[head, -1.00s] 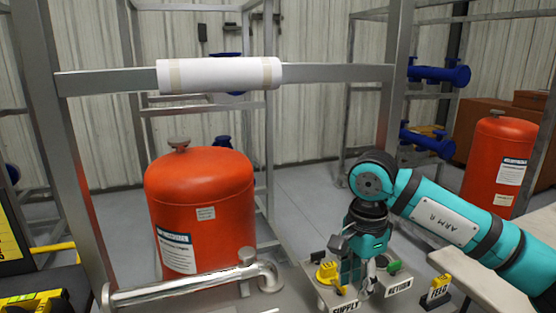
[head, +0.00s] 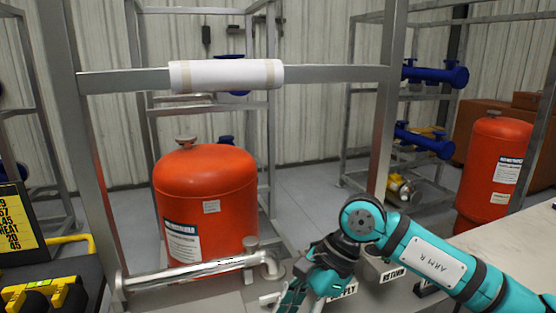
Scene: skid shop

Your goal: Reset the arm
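My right arm (head: 432,258), teal and marked "ARM R", comes in from the lower right. Its wrist bends down at the middle of the view. My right gripper (head: 292,298) points down and left at the bottom edge, in front of the pipe's right end. Its fingertips are partly cut off by the frame, so I cannot tell whether it is open or holds anything. My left arm and gripper are not in view.
An orange tank (head: 205,205) stands behind a silver pipe (head: 195,272). A white-wrapped crossbar (head: 225,75) spans the metal frame above. The RETURN label (head: 394,275) and a partly covered SUPPLY label (head: 347,291) lie close to my gripper.

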